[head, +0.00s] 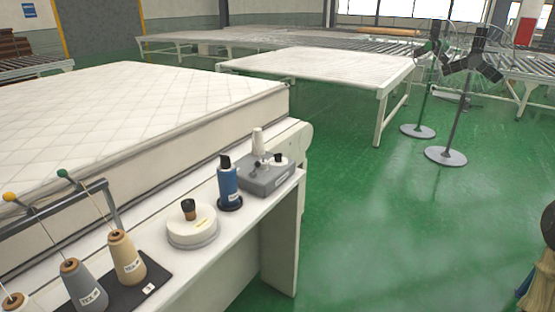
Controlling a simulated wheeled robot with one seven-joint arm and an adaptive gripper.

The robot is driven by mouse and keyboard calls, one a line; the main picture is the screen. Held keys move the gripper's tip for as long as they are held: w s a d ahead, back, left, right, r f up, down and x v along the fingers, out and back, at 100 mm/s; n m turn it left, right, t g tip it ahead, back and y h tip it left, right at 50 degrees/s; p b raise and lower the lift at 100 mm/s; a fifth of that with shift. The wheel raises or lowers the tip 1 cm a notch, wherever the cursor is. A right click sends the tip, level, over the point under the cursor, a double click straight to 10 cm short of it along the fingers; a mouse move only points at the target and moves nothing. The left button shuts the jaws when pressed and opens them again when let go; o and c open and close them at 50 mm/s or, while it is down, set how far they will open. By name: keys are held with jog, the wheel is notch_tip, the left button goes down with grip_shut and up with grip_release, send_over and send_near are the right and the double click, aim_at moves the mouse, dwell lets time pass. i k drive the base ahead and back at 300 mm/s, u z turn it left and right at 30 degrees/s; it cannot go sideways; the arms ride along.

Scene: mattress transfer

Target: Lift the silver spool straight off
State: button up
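A silver-grey thread spool (82,287), cone-shaped and labelled, stands upright at the lower left of the head view, on a dark mat (150,285). It is the only spool here that looks silver. A tan spool (126,260) stands upright just to its right on the same mat. Another spool (14,303) is at the bottom left corner, cut off by the frame edge. The bottom of the silver-grey spool is also cut off. My gripper is not in view.
A round white tin (191,228), blue bottle (228,184) and grey box (267,178) share the white counter (225,236).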

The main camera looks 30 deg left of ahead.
aim_at(264, 168)
jog(key=u, duration=0.4)
jog(key=i, duration=0.7)
jog(key=u, duration=0.7)
